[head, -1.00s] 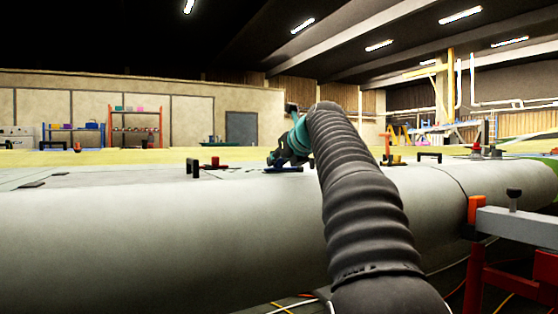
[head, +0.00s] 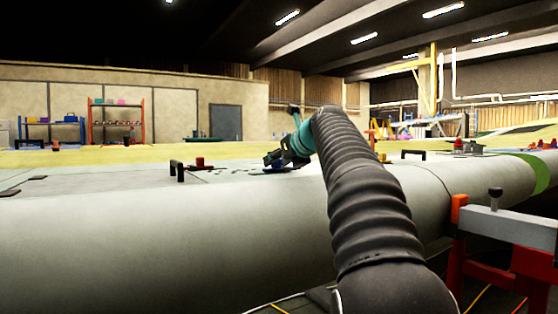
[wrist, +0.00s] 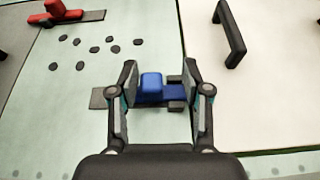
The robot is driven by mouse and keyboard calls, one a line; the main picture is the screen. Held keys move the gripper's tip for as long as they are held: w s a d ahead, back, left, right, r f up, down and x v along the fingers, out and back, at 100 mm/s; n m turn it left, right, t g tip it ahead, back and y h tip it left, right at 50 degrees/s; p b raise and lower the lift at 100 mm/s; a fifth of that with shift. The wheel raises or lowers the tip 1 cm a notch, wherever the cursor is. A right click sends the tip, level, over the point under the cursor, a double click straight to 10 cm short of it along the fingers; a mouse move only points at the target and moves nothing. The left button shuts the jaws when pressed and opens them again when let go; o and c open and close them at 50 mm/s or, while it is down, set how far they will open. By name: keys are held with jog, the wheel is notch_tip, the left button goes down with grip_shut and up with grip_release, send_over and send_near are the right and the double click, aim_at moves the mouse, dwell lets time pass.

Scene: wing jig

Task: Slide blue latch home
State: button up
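The blue latch (wrist: 152,84) has a raised knob and a flat bar. It lies on a grey metal plate on the pale wing skin, with dark guide blocks at its right end. My gripper (wrist: 157,103) is open in the wrist view, with one finger to the left of the knob and one to the right. Gaps show between the fingers and the knob. In the head view my gripper (head: 287,157) is low over the wing top (head: 90,180); the latch is too small to make out there.
A red latch (wrist: 64,12) on a plate lies at the upper left, with several dark pebble-like pieces (wrist: 95,49) near it. A black handle (wrist: 230,35) stands to the right of a panel seam. An orange-red stand (head: 458,240) is at the wing's front right.

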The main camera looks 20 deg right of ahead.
jog(key=shift+a, duration=0.15)
jog(key=v, duration=1.2)
dwell(0.3)
